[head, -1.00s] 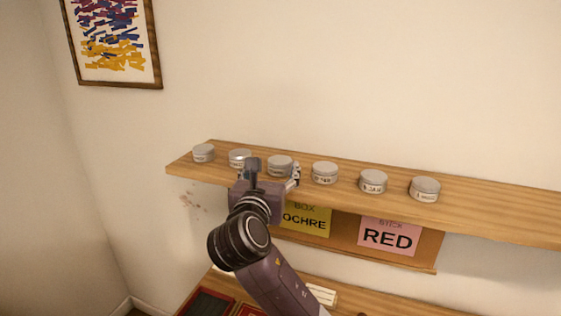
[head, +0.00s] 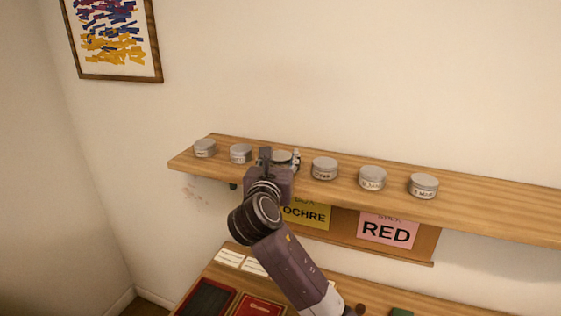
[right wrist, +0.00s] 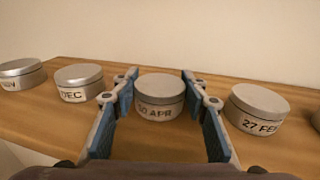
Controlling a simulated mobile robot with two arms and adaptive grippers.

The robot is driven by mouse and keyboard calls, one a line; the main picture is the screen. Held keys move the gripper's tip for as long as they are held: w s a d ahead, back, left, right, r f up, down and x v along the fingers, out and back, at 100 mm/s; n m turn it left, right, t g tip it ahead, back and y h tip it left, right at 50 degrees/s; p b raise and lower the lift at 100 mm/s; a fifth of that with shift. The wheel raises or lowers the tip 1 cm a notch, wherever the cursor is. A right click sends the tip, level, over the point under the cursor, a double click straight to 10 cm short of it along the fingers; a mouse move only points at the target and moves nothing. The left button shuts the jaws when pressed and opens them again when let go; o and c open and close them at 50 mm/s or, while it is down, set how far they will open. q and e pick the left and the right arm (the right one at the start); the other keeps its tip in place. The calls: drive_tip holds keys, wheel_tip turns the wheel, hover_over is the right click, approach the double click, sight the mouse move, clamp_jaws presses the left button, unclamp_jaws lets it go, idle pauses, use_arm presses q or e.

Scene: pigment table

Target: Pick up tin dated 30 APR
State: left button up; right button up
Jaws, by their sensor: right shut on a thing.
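The tin dated 30 APR (right wrist: 160,97) is a round silver tin with a pale label, its first digit partly hidden or blurred. In the right wrist view it stands between the two blue-padded fingers of my right gripper (right wrist: 160,84). In the head view this tin (head: 283,156) is third from the left on the wooden shelf, partly hidden by my right gripper (head: 280,161). The right gripper is shut on it, one finger on each side. The tin is upright and seems to rest on the shelf. My left gripper is not in view.
Other silver tins line the shelf (head: 480,205): the DEC tin (right wrist: 80,84) to the left and the 27 FEB tin (right wrist: 258,108) to the right, both close to the fingers. Below hang an OCHRE card (head: 308,213) and a RED card (head: 387,230). The wall is behind.

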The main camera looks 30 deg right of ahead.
drive_tip(key=shift+c, duration=1.2)
